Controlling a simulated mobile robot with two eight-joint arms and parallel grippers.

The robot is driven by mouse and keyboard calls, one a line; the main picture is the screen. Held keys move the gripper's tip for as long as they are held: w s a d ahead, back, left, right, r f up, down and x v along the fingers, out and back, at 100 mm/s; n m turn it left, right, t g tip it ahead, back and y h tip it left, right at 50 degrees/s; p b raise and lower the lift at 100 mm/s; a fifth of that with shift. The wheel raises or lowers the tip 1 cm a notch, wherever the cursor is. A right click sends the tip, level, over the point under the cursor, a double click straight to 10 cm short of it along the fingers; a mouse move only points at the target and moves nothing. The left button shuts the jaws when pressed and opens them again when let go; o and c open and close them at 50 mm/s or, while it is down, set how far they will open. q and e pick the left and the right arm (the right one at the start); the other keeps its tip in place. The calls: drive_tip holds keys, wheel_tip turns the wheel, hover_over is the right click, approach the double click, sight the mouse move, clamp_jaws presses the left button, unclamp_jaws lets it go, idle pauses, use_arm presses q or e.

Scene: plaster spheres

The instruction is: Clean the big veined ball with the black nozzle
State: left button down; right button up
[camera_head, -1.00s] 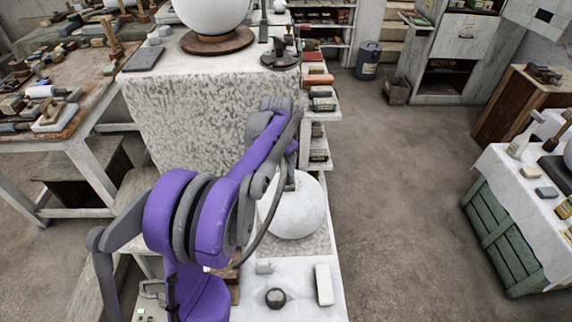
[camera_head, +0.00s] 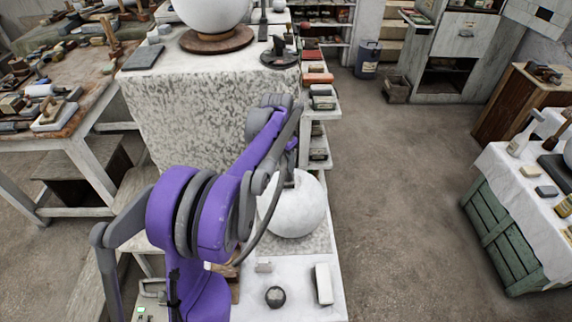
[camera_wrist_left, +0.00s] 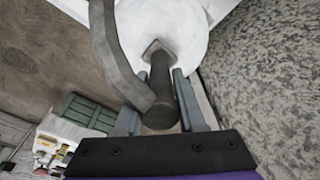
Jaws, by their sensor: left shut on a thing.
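The big veined ball (camera_head: 298,208) is white with faint grey marks and sits on a speckled slab right of my left arm. My arm covers its left edge. It also fills the top of the left wrist view (camera_wrist_left: 195,28). My left gripper (camera_wrist_left: 160,84) is shut on the black nozzle (camera_wrist_left: 160,98), a dark tube with a wedge-shaped tip pointing at the ball. The tip overlaps the ball in that view; I cannot tell whether they touch. A thick grey hose (camera_wrist_left: 112,58) runs beside the nozzle. In the head view, my arm mostly hides the gripper.
A white block (camera_head: 323,284) and a dark round pot (camera_head: 275,296) stand on the near tabletop. Behind, a larger white sphere (camera_head: 213,12) rests on a round wooden base. A green crate table (camera_head: 510,235) stands right. The floor between is clear.

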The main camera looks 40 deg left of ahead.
use_arm(q)
drive_tip(key=shift+w+a, duration=0.35)
drive_tip(key=shift+w, duration=0.1)
drive_tip(key=shift+s+d, duration=0.55)
drive_tip(key=shift+s, duration=0.2)
drive_tip(key=shift+s+d+f+b, duration=0.15)
drive_tip(key=shift+s+d+b, duration=0.15)
drive_tip(key=shift+s+d, duration=0.15)
drive_tip(key=shift+a, duration=0.1)
drive_tip(key=shift+w+a, duration=0.95)
drive_tip(key=shift+w, duration=0.25)
drive_tip(key=shift+r, duration=0.2)
